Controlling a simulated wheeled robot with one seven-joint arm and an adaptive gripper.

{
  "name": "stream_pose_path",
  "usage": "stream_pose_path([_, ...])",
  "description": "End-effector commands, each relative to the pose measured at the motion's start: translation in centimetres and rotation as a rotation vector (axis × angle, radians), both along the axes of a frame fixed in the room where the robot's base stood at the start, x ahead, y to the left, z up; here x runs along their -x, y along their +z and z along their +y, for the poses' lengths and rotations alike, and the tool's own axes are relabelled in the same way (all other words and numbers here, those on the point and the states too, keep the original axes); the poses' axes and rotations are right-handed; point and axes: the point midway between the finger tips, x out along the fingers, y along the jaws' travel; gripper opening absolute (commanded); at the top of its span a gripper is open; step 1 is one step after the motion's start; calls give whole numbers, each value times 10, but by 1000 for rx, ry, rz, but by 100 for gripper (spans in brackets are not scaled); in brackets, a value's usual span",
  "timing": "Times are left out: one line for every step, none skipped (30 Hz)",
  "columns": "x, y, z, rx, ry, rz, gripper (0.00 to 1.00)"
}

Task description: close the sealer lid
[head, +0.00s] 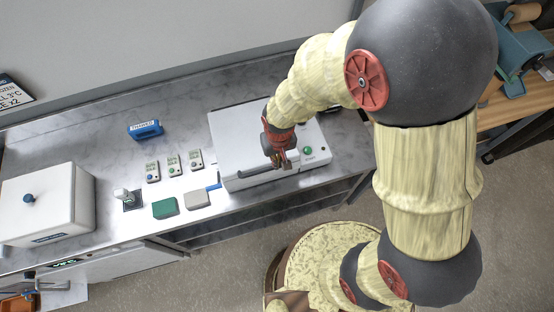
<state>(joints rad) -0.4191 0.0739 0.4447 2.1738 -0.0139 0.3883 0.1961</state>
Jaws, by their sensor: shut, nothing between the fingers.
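The sealer (262,178) is a white box on the metal counter, with a green button on its front right. Its white lid (236,128) appears to lie down flat on the body; from above I cannot tell whether a small gap is left. A dark handle (256,171) runs along the lid's front edge. My gripper (281,163) is shut and empty, pointing down at the front of the lid beside the handle. I cannot tell whether it touches the lid. My wrist and arm hide the lid's right part.
Left of the sealer are a green block (165,208), a grey block (197,200), several small labelled devices (173,164) and a blue item marked THAWED (146,130). A white box with a blue knob (45,205) stands at far left. The counter behind is clear.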

Motion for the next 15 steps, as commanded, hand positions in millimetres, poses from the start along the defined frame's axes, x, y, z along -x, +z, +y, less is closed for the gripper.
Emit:
stream_pose_path([0, -4, 0, 0, 0, 1, 0])
stream_pose_path([0, -6, 0, 0, 0, 0, 0])
stream_pose_path([0, -8, 0, 0, 0, 0, 0])
stream_pose_path([-1, -9, 0, 0, 0, 0, 0])
stream_pose_path([-1, -10, 0, 0, 0, 0, 0])
stream_pose_path([-1, -11, 0, 0, 0, 0, 0])
stream_pose_path([-1, -12, 0, 0, 0, 0, 0])
stream_pose_path([-1, -12, 0, 0, 0, -1, 0])
stream_pose_path([-1, -12, 0, 0, 0, -1, 0])
stream_pose_path([-1, -12, 0, 0, 0, -1, 0])
stream_pose_path([-1, -12, 0, 0, 0, -1, 0])
stream_pose_path([-1, -12, 0, 0, 0, -1, 0])
stream_pose_path([-1, -12, 0, 0, 0, -1, 0])
stream_pose_path([-1, -12, 0, 0, 0, -1, 0])
stream_pose_path([-1, -12, 0, 0, 0, -1, 0])
